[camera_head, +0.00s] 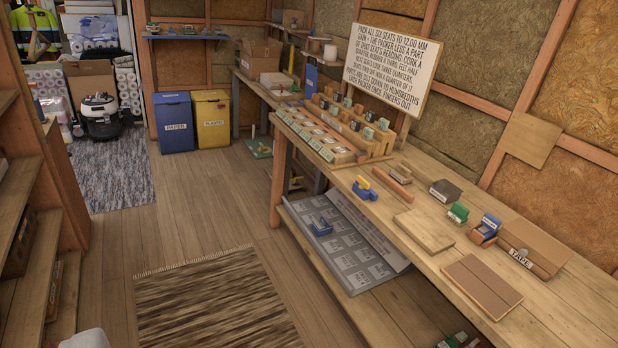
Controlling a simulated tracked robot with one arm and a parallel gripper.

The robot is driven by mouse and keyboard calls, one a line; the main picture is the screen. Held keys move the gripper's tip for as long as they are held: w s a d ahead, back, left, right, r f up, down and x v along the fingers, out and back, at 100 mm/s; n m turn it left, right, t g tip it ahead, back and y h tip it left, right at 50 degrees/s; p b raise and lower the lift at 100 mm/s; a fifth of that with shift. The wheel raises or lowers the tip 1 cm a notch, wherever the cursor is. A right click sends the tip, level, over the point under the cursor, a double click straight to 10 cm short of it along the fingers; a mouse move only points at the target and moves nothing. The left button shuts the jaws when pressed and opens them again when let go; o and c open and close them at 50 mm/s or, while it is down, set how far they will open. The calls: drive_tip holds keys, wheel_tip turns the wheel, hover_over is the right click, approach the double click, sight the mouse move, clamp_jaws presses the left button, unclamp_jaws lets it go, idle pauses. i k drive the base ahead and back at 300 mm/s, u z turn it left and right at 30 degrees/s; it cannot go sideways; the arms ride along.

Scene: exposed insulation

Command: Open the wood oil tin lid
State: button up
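I cannot pick out a wood oil tin or its lid for certain in this view. A small dark box with a pale label (445,191) stands on the long wooden workbench (550,310), too small to read. My gripper does not show clearly. A pale grey rounded shape (86,340) is cut off at the bottom left edge, and I cannot tell what it is.
The workbench runs along the right wall, with a tape box (535,250), a blue tape dispenser (363,189) and flat boards. Blue (174,122) and yellow (211,117) bins stand behind. Shelves (30,200) line the left. The wooden floor between is open, with a striped rug (215,305).

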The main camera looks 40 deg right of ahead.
sight(443, 185)
drive_tip(key=z, duration=0.3)
drive_tip(key=i, duration=1.3)
drive_tip(key=z, duration=1.15)
drive_tip(key=i, duration=1.25)
drive_tip(key=z, duration=0.65)
drive_tip(key=i, duration=0.4)
drive_tip(key=z, duration=0.25)
